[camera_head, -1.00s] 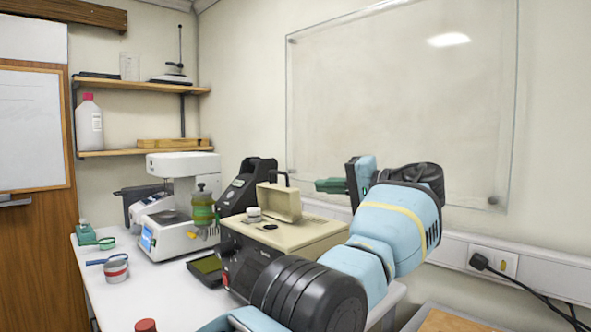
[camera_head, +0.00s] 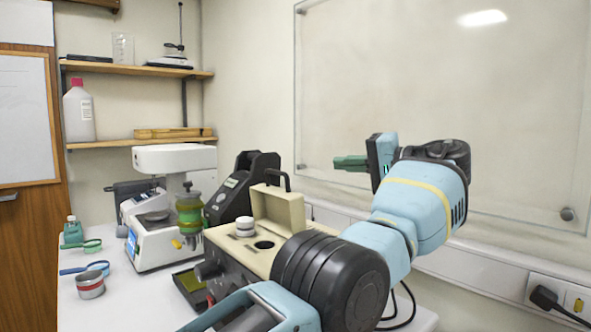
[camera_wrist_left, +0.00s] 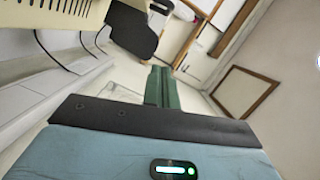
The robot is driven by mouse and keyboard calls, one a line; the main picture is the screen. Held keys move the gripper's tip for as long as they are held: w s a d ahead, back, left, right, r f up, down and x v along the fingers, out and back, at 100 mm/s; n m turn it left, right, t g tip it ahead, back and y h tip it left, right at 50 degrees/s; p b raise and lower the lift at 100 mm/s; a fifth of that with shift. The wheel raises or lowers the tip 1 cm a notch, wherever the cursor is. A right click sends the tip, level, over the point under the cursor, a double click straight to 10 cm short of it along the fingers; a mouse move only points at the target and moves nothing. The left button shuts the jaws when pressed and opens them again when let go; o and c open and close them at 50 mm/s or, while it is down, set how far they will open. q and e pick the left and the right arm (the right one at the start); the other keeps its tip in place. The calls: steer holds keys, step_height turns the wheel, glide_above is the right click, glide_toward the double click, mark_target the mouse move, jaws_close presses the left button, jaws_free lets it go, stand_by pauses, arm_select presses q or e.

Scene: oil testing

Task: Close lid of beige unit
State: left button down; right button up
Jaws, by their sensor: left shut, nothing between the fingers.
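The beige unit (camera_head: 226,248) stands on the white bench, partly hidden behind my left arm. Its beige lid (camera_head: 278,208) stands upright, open, with a dark handle. A round dark opening (camera_head: 264,245) and a small white lidded jar (camera_head: 245,227) are on its top. My left gripper (camera_head: 350,163) is shut and empty, with green fingers pointing left, above and to the right of the lid and apart from it. In the left wrist view its green fingers (camera_wrist_left: 162,88) are together, and part of a beige thing shows at the top left. My right gripper is not in view.
A white instrument (camera_head: 160,235) with a green jar (camera_head: 190,213) stands left of the unit. A dark device (camera_head: 240,185) is behind it. A tin (camera_head: 90,285) and magnifiers lie on the bench at left. A glass wall panel (camera_head: 450,100) is behind my gripper.

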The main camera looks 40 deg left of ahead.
arm_select(q)
steer(key=s+a+f, duration=0.1)
steer(key=s+a, duration=0.4)
steer(key=a, duration=0.5)
steer(key=shift+s+f+p, duration=0.25)
steer(key=shift+f+p, duration=0.1)
stand_by(0.4)
steer(key=shift+s+a, duration=0.15)
steer(key=shift+a, duration=0.05)
stand_by(0.4)
